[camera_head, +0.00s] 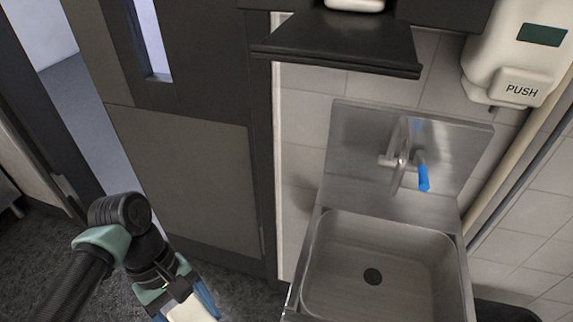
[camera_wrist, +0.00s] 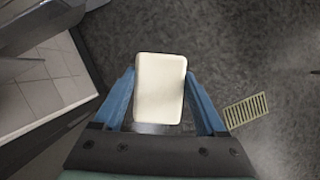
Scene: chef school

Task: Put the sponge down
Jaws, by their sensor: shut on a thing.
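The sponge is a pale cream block with rounded corners. It sits between the blue fingers of my gripper (camera_wrist: 160,100) in the wrist view, with its sponge (camera_wrist: 160,85) face toward the camera. In the head view my gripper (camera_head: 190,302) is at the bottom left, shut on the sponge (camera_head: 192,312), which is partly cut off by the lower edge. The gripper is left of the sink and over the dark floor, with no surface touching the sponge in the wrist view.
A steel sink (camera_head: 335,245) with a blue-handled tap (camera_head: 423,178) stands right of my gripper. A dark door (camera_head: 190,170) is behind it. A soap dispenser (camera_head: 515,50) hangs at the upper right. A pale slotted grate (camera_wrist: 246,110) lies on the floor (camera_wrist: 230,40).

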